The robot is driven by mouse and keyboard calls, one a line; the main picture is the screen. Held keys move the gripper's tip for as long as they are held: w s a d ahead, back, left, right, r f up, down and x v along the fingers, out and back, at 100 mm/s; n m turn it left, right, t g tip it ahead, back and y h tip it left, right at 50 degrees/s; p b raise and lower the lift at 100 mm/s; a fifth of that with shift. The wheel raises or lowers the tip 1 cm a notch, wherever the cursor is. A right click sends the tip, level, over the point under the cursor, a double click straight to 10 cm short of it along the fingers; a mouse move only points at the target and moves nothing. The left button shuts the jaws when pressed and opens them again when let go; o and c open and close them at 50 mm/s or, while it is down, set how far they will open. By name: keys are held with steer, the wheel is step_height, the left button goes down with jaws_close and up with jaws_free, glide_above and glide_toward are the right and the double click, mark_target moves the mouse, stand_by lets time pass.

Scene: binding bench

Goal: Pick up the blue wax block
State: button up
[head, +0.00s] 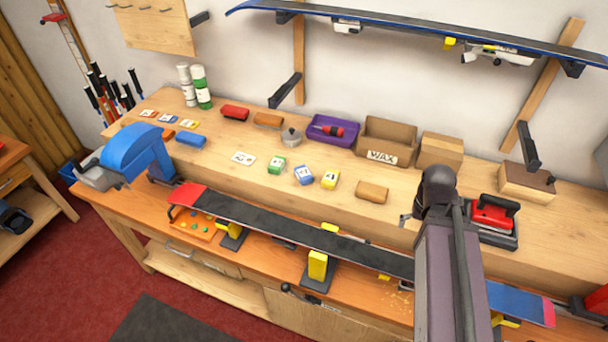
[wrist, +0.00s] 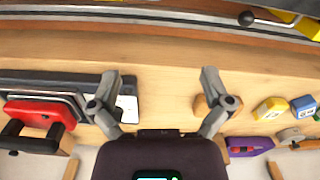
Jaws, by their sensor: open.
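A plain blue block (head: 190,139) lies on the raised wooden bench top at the left in the head view, near the blue vise. A smaller blue-and-white block (head: 304,175) stands between a green block (head: 276,165) and a yellow block (head: 330,179); it also shows at the right edge of the wrist view (wrist: 303,104). I cannot tell which one is the wax block meant. My gripper (wrist: 160,78) is open and empty over bare wood, well to the right of both in the head view, where my arm mostly hides it.
A tan block (head: 372,191) lies near my gripper; a finger partly covers it in the wrist view. A purple tray (head: 332,130), WAX box (head: 385,143) and red-and-black iron (head: 492,215) stand around. A long ski (head: 300,232) lies along the front.

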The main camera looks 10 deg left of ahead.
stand_by(0.3)
step_height(320, 180, up, 5)
steer(key=n+p, duration=0.5)
steer(key=n, duration=0.2)
glide_above(301, 171)
steer(key=shift+w+a, duration=0.1)
steer(key=shift+a, duration=0.05)
step_height(301, 171, down, 9)
steer(key=b, duration=0.8)
steer(key=shift+r+b, duration=0.2)
steer(key=shift+b, duration=0.1)
steer(key=shift+f, duration=0.1)
